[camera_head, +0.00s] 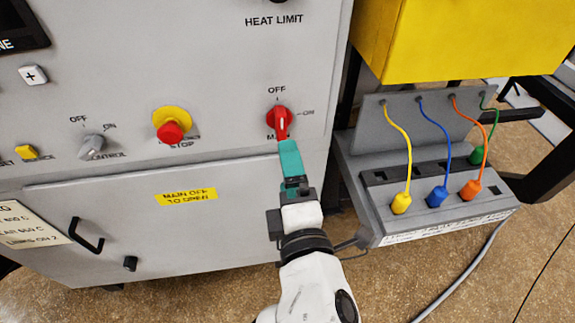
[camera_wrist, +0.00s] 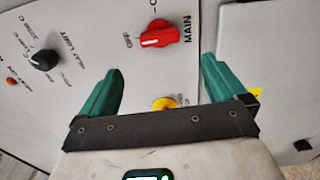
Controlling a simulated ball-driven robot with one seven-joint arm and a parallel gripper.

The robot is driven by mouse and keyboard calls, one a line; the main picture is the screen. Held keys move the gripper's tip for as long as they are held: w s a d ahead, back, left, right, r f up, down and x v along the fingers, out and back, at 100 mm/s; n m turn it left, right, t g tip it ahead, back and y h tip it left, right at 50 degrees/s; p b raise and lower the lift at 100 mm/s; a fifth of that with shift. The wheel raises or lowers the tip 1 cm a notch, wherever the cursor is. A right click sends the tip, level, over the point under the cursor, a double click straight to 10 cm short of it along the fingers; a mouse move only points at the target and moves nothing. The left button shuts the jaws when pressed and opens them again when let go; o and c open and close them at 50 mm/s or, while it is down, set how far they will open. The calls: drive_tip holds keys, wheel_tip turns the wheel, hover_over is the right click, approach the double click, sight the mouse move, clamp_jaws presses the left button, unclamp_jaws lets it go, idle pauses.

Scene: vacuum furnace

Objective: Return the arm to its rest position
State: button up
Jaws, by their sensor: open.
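The red MAIN knob (camera_head: 278,120) is on the grey furnace panel in the head view, with OFF above it and ON to its right. In the wrist view the knob (camera_wrist: 159,34) has its handle in line with the OFF label. My gripper (camera_head: 289,148) reaches up from below, its teal fingers just under the knob in the head view. In the wrist view my gripper (camera_wrist: 160,75) has its two fingers wide apart with nothing between them. The knob lies beyond the fingertips, apart from them. My white arm rises from the bottom of the head view.
A red stop button (camera_head: 171,130) on a yellow ring and a control knob (camera_head: 92,146) are to the left. A grey connector box (camera_head: 360,200) with coloured plugs stands close on the right, under a yellow box (camera_head: 465,40). A black door handle (camera_head: 87,232) protrudes lower left.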

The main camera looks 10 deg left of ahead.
idle(0.4)
drive_tip(key=s+d+f+m+g+h, duration=0.35)
drive_tip(key=d+f+m, duration=0.35)
drive_tip(key=d+f, duration=0.3)
drive_tip(key=s+d+f+m+g+h, duration=0.25)
drive_tip(key=d+f+m+g, duration=0.45)
drive_tip(key=d, duration=0.5)
drive_tip(key=s+d+f+m+g, duration=0.3)
drive_tip(key=s+d+f+m, duration=0.1)
drive_tip(key=s, duration=0.5)
drive_tip(key=s+d+f+m+g, duration=0.3)
drive_tip(key=s+f, duration=0.3)
drive_tip(key=s, duration=0.3)
drive_tip(key=shift+d+m+y, duration=0.4)
drive_tip(key=shift+d+m, duration=0.1)
drive_tip(key=shift+d, duration=0.25)
